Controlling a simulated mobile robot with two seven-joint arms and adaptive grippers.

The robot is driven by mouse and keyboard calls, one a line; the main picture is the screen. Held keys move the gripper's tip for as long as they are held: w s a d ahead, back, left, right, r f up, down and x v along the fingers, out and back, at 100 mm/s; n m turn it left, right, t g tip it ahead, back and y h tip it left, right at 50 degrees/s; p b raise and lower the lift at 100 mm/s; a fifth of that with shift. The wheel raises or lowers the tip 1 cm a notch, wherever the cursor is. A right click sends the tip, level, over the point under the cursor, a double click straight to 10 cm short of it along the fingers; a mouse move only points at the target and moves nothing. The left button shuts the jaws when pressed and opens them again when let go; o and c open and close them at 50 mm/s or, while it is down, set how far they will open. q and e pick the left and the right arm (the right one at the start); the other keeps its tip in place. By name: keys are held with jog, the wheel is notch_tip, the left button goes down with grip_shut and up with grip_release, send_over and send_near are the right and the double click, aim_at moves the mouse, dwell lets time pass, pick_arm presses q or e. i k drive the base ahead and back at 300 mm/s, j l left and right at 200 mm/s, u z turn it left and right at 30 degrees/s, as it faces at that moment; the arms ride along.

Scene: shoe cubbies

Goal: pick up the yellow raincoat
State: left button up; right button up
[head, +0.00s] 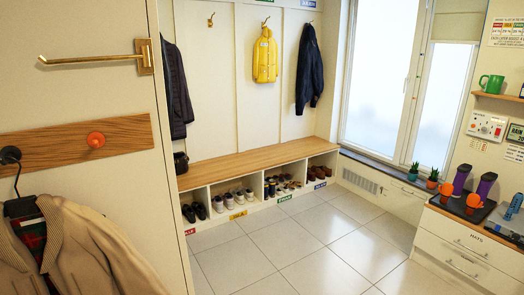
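The yellow raincoat (265,62) hangs from a brass hook (265,21) on the white panelled back wall, above the wooden bench. It hangs upright and clear of the bench, between an empty hook (211,20) on its left and a dark navy jacket (308,70) on its right. Neither of my grippers shows in the head view, so their state is hidden.
The wooden bench (250,160) has cubbies of shoes below. A tan coat (75,250) and a brass arm (95,60) are close at left. A drawer cabinet (465,250) stands at right. The tiled floor (290,245) between is clear.

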aim_at(266, 51)
jog(key=i+l+z, duration=0.15)
jog(key=l, duration=0.3)
jog(key=i+l+z, duration=0.1)
jog(key=l, duration=0.35)
jog(key=i+l+z, duration=0.15)
jog(key=i+l, duration=0.15)
jog(key=i+l+z, duration=0.1)
jog(key=l, duration=0.4)
jog(key=i+u, duration=0.2)
jog(key=i, duration=0.3)
jog(key=i+u, duration=0.2)
jog(key=i, duration=0.3)
jog(key=i+l+u, duration=0.15)
jog(key=i, duration=0.35)
jog(key=i+l+u, duration=0.2)
jog(key=i, duration=0.25)
jog(key=i+j+z, duration=0.15)
jog(key=i, duration=1.7)
